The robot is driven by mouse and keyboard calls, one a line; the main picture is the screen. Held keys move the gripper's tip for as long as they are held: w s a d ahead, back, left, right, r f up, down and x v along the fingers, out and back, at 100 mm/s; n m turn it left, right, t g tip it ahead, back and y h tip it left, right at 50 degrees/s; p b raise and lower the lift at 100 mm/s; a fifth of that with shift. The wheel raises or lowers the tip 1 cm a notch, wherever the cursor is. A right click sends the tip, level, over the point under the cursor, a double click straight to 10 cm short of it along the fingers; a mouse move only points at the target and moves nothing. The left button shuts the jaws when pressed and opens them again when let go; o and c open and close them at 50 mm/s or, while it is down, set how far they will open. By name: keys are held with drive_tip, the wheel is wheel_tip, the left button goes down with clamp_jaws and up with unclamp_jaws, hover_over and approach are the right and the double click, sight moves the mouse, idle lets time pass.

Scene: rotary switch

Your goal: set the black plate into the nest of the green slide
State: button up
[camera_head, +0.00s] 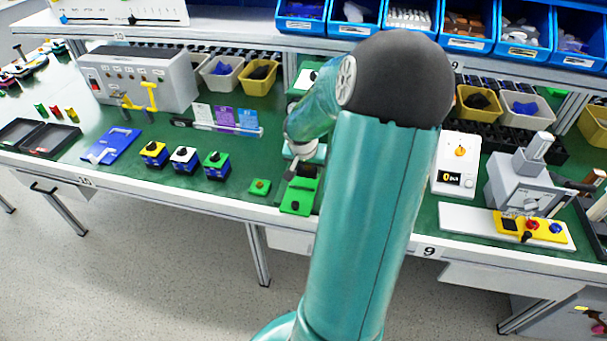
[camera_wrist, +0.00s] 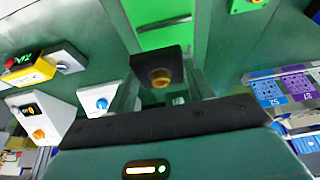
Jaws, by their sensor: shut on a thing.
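The black plate (camera_wrist: 143,62) with a brass-coloured round knob (camera_wrist: 160,78) shows in the middle of the wrist view. My gripper (camera_wrist: 166,90) is shut on it; the exact finger contact is hard to make out. The green slide (camera_wrist: 150,38) lies beyond the plate in the wrist view, and the plate overlaps its near part. In the head view the green slide (camera_head: 299,198) lies near the bench's front edge, with my gripper (camera_head: 290,174) over its far end. I cannot tell whether the plate touches the slide, and the nest is not clearly visible.
A small green block (camera_head: 260,187) lies left of the slide. Coloured switch boxes (camera_head: 184,158) stand farther left. A white meter box (camera_head: 456,165) and a grey press (camera_head: 524,180) stand to the right. My arm hides the bench right of the slide.

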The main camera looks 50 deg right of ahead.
sight(303, 167)
drive_tip(key=w+f, duration=0.1)
drive_tip(key=w+d+f, duration=0.1)
drive_tip(key=shift+f, duration=1.9)
drive_tip(key=shift+f, duration=0.1)
drive_tip(key=o, duration=1.1)
drive_tip(key=shift+c, duration=0.2)
